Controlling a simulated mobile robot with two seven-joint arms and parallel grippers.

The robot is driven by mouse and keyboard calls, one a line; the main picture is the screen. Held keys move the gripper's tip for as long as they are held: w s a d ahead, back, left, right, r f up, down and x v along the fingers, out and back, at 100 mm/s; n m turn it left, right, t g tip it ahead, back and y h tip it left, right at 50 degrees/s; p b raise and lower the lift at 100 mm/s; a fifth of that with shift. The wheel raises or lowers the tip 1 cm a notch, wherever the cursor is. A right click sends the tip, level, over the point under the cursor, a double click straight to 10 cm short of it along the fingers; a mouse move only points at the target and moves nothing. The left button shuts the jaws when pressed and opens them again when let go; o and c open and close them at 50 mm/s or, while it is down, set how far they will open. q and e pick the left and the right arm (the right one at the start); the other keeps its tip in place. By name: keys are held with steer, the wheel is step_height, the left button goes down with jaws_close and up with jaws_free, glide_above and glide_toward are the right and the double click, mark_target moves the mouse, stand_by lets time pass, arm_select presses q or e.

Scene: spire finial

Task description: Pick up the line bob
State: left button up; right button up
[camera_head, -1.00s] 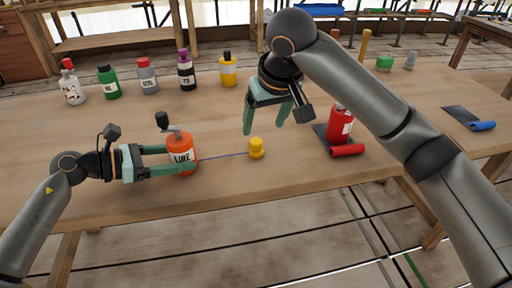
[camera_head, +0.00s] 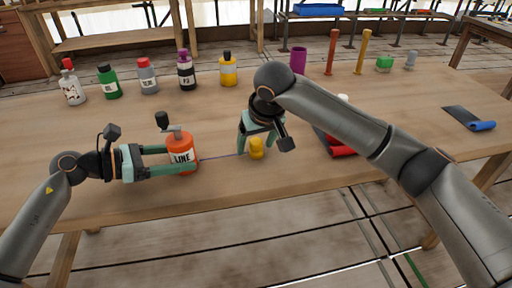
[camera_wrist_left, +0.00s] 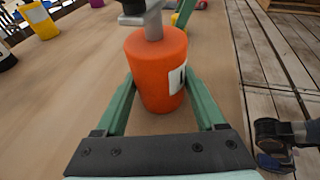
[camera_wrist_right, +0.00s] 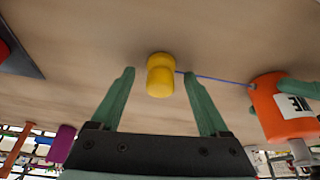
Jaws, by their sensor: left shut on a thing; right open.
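The line bob is a small yellow spool-shaped piece (camera_head: 256,150) standing on the table near its front edge. A blue line runs from it to the orange LINE bottle (camera_head: 181,157). In the right wrist view the bob (camera_wrist_right: 160,76) sits between the fingertips of my right gripper (camera_wrist_right: 158,82), which is open with a gap on both sides. In the head view my right gripper (camera_head: 258,144) points down around the bob. My left gripper (camera_head: 168,162) is shut on the orange bottle, with a finger on each side in the left wrist view (camera_wrist_left: 160,90).
Several bottles, among them a green one (camera_head: 108,82) and a yellow one (camera_head: 228,70), stand in a row at the back left. A red roll (camera_head: 342,150) lies right of the bob, partly hidden by my right arm. A blue roll (camera_head: 481,126) lies far right.

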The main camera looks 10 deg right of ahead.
mark_target(256, 140)
jaws_close()
stand_by(0.4)
steer(key=shift+r, duration=0.1)
step_height(256, 140, up, 10)
stand_by(0.6)
steer(key=shift+f, duration=4.5)
steer(key=shift+d, duration=0.1)
